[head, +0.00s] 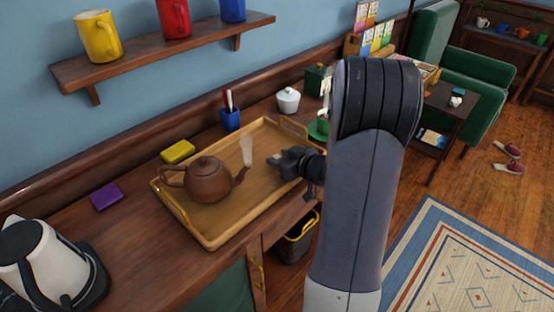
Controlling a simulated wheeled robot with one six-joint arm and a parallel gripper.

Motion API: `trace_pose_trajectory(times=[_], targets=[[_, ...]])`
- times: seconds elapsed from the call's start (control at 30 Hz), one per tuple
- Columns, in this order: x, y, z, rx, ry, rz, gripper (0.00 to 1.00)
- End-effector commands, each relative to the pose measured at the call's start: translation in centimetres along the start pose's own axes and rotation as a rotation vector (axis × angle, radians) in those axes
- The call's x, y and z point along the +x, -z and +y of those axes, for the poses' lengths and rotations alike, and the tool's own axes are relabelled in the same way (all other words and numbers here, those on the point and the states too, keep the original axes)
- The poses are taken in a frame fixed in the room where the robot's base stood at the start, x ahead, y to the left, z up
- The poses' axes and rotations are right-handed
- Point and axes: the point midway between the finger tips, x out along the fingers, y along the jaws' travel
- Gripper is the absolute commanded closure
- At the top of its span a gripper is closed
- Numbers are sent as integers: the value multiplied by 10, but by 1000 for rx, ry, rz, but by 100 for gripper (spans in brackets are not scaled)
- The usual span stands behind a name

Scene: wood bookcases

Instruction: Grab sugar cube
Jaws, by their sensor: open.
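I cannot make out a sugar cube for certain. A white lidded bowl (288,100), perhaps a sugar bowl, stands on the wooden counter behind the tray; its inside is hidden. My gripper (275,161) is open, above the right part of the wooden tray (217,241), to the right of the brown teapot's spout. No object shows between its fingers, though they are small and dark here. The brown teapot (207,182) stands on the tray, with a pale whitish shape above its spout. My arm hides part of the counter to the right.
A green cup (321,127) on a saucer stands close behind my arm. A blue holder (230,119), yellow box (178,152), purple packet (106,196) and white kettle (45,262) are on the counter. A shelf (170,55) with mugs hangs above. A bin (295,243) stands below.

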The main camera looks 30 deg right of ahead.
Motion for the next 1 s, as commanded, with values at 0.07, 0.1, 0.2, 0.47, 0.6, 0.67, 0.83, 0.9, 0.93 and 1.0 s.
trace_pose_trajectory(times=[0.07, 0.1, 0.2, 0.47, 0.6, 0.67, 0.83, 0.9, 0.93, 1.0], targets=[[0, 0, 0, 0, 0, 0, 55], [0, 0, 0, 0, 0, 0, 57], [0, 0, 0, 0, 0, 0, 65], [0, 0, 0, 0, 0, 0, 87], [-1, 0, 0, 0, 0, 0, 98], [-1, 0, 0, 0, 0, 0, 100], [-1, 0, 0, 0, 0, 0, 100], [-1, 2, 0, -1, 0, 0, 100], [-2, 4, 0, -1, 0, 0, 100], [-5, 11, 0, -2, 0, 1, 100]])
